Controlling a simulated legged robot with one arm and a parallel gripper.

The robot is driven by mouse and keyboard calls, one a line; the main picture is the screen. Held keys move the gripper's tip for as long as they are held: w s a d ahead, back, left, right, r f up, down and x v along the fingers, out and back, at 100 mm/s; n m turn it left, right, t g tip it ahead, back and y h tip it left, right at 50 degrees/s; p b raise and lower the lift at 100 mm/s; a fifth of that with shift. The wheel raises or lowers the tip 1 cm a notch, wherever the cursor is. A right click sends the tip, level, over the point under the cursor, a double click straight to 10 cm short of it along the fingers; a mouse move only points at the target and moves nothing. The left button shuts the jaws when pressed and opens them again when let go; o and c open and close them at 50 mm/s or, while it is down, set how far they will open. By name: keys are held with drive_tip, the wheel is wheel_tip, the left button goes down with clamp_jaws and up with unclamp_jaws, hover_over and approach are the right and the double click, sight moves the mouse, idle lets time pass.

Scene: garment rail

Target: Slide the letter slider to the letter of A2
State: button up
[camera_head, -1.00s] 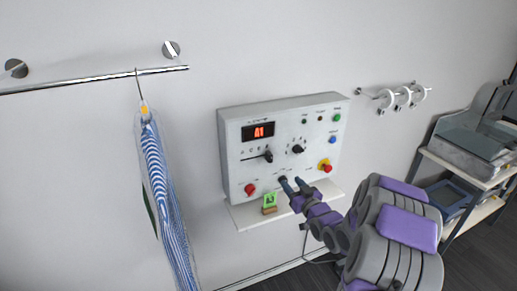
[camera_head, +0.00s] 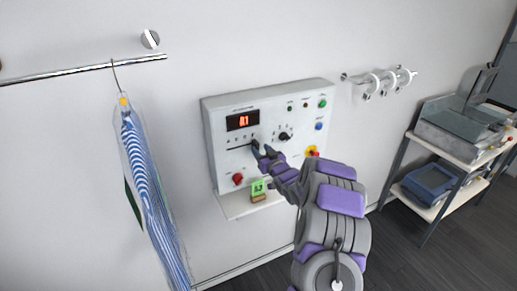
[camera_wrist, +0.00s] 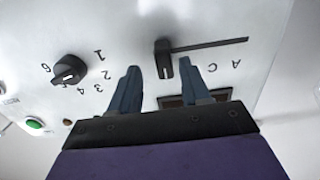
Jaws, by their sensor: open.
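The letter slider's black knob (camera_wrist: 163,58) is at the left end of its visible slot in the wrist view, between the two blue-grey fingers of my open gripper (camera_wrist: 158,68). The right finger is very close to the knob; contact cannot be told. Letters A and C show to the right; the fingers hide others. In the head view my gripper (camera_head: 258,149) is at the panel (camera_head: 212,145), covering the knob at the slot's right end. The red display (camera_head: 243,121) ends in 1; its first character is hard to read. A green card (camera_head: 258,188) stands on the shelf below.
A number dial (camera_wrist: 68,70) is left of the slider in the wrist view. A red button (camera_head: 238,179) and a red-yellow stop button (camera_head: 312,152) flank my gripper. A bagged striped garment (camera_head: 145,190) hangs left; a trolley (camera_head: 463,155) stands right.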

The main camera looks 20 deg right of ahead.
drive_tip(key=shift+w+a, duration=0.15)
drive_tip(key=shift+w, duration=1)
drive_tip(key=shift+w+a+r, duration=0.1)
drive_tip(key=shift+w+a, duration=0.1)
drive_tip(key=shift+a, duration=0.15)
drive_tip(key=shift+c, duration=0.2)
drive_tip(key=shift+d, duration=0.35)
drive_tip(key=c, duration=0.4)
drive_tip(key=shift+a, duration=0.15)
clamp_jaws()
